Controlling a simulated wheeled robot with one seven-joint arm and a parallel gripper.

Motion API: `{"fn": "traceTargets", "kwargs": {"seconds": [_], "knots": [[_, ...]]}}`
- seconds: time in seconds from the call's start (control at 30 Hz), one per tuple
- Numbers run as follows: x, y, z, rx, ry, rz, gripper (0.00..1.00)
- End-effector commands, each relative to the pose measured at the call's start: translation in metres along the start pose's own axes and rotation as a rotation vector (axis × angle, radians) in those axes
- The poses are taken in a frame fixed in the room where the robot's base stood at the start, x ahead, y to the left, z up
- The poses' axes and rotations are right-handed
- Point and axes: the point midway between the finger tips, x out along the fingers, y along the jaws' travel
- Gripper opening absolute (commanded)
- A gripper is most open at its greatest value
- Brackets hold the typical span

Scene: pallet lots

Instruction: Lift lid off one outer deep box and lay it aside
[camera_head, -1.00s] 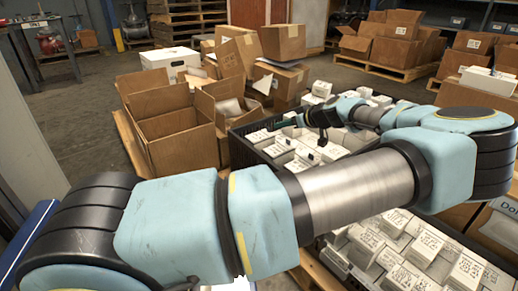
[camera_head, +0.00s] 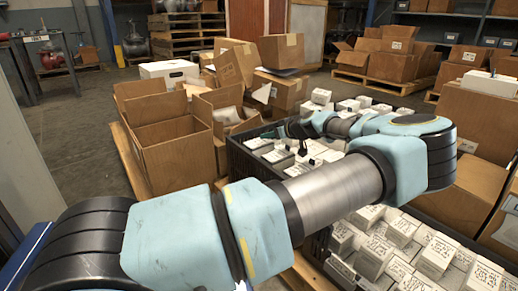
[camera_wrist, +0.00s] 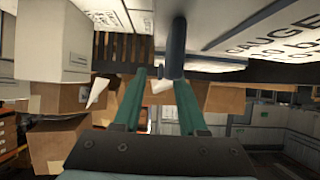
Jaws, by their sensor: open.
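Several small white lidded boxes with printed labels (camera_head: 274,156) sit packed in a black crate (camera_head: 241,165) beyond my arm. More white labelled boxes (camera_head: 403,229) sit in a nearer black crate at the lower right. I cannot tell which one is the outer deep box. My gripper (camera_head: 294,143) is small and partly hidden by my wrist over the far crate. In the wrist view my gripper (camera_wrist: 160,84) has two green fingers apart, with nothing clearly held. A dark rod stands between them, and large white box faces are close, one with printed text (camera_wrist: 275,40).
Open cardboard boxes (camera_head: 172,150) stand on a pallet left of the far crate, with closed cartons (camera_head: 283,52) behind. A brown carton (camera_head: 474,122) stands at the right. Concrete floor (camera_head: 82,125) is clear at the left.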

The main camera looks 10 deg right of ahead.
Motion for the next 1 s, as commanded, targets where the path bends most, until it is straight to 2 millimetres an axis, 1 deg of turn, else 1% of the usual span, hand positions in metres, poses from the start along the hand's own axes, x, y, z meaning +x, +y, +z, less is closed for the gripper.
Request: {"fn": "traceTargets", "kwargs": {"seconds": [0.03,0.23,0.27,0.6,1.0], "knots": [[0.0042,0.0005,0.0012,0.0,0.0,0.001,0.41],[0.0038,0.0006,-0.0005,0.001,0.0,0.001,0.41],[0.0038,0.0005,-0.0005,0.001,0.0,0.001,0.39],[0.0038,0.0004,-0.0004,0.001,0.0,0.001,0.01],[0.0039,0.0003,-0.0003,0.001,0.0,0.001,0.0]]}}
